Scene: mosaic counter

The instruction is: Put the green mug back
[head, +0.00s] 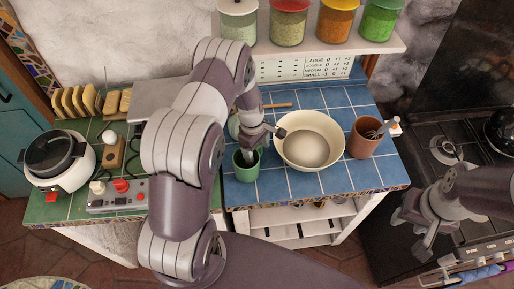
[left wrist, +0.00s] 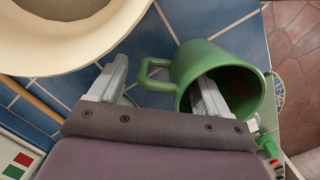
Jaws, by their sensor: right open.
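The green mug (head: 244,173) stands on the blue-tiled counter (head: 282,186), near its front left corner, left of the cream bowl. In the left wrist view the mug (left wrist: 205,57) shows its open rim, and its handle points left toward the bowl. My left gripper (head: 251,150) is at the mug from above. In the left wrist view the jaws (left wrist: 163,78) are apart: one finger is inside the mug's mouth, the other is outside beyond the handle, with a visible gap. My right gripper (head: 424,218) is open and empty in front of the stove.
The cream bowl (head: 309,139) is close beside my left gripper. A terracotta pot (head: 363,143) with utensils stands right of it. A wooden-handled utensil (head: 277,106) lies behind. The green-tiled counter at left holds a cooker (head: 60,160) and a control box (head: 118,197). Jars line the shelf (head: 330,45).

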